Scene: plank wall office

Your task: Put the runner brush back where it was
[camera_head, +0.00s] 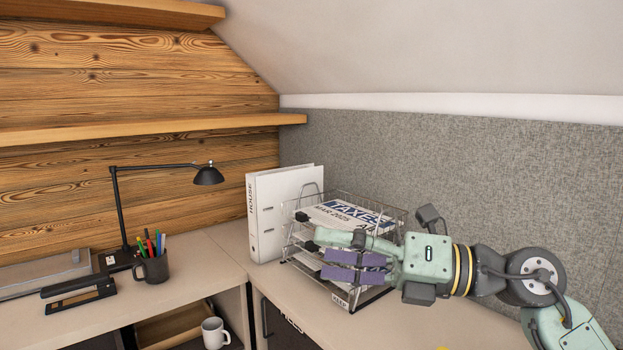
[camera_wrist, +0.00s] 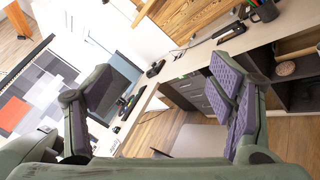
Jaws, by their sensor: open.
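I cannot make out a runner brush for certain in either view. A small brown rounded object (camera_wrist: 286,68) lies in the open dark compartment at the right of the wrist view, too small to identify. My gripper (camera_head: 325,256) is open, in front of the wire letter tray in the head view, with its purple pads facing left. In the wrist view my gripper (camera_wrist: 162,80) shows its two fingers wide apart with nothing between them.
The wire tray (camera_head: 398,212) holds papers, beside a white binder (camera_head: 262,222). A pen cup (camera_head: 154,268), black lamp (camera_head: 208,176) and hole punch or stapler (camera_head: 78,291) stand on the left desk.

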